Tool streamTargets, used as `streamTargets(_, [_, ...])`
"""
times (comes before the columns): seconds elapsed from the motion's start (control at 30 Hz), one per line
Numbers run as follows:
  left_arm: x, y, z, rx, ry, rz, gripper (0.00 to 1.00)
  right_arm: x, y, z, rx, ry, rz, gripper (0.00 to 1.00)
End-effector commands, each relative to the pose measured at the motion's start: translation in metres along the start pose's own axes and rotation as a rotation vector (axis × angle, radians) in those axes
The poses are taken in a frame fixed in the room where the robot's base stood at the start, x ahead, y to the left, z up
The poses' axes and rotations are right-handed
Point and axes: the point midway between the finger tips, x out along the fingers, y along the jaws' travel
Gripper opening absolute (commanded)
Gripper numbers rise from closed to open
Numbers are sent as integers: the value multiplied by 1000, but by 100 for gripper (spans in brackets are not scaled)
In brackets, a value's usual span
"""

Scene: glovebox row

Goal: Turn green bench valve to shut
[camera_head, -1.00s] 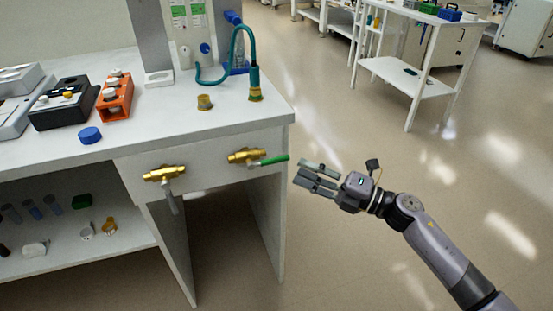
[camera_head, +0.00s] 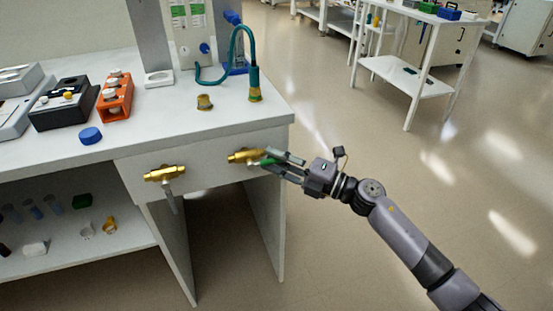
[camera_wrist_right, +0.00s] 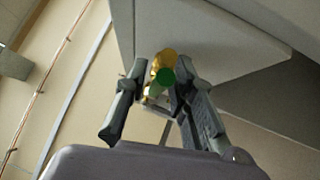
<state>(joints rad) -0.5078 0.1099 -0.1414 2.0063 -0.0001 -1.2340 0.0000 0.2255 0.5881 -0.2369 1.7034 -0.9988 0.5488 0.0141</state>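The green bench valve has a brass body (camera_head: 239,156) on the bench's front panel, near its right end. Its green handle (camera_head: 266,162) points right and is partly hidden by my fingers. In the wrist view the handle's round green end (camera_wrist_right: 165,77) faces the camera, with the brass part (camera_wrist_right: 162,59) behind it. My right gripper (camera_head: 273,161) is at the handle. In the wrist view its two fingers (camera_wrist_right: 160,85) stand apart on either side of the handle, with a visible gap at least on the left. My left gripper is not in view.
A second brass valve (camera_head: 165,173) with a grey handle hanging down sits to the left on the panel. The bench top (camera_head: 180,120) carries an orange rack (camera_head: 116,103), a blue cap (camera_head: 90,136) and a teal hose (camera_head: 234,46).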

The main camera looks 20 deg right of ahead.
Motion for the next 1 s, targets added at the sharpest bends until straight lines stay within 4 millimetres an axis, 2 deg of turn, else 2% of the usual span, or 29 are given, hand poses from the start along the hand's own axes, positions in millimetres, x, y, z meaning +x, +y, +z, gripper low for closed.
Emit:
streamTargets(0.03, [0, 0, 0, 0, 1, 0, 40, 0, 0, 0, 0, 0, 0, 18])
streamTargets(0.3, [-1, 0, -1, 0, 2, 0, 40, 0, 0, 0, 0, 0, 0, 0])
streamTargets(1.0, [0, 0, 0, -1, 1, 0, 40, 0, 0, 0, 1, 0, 2, 0])
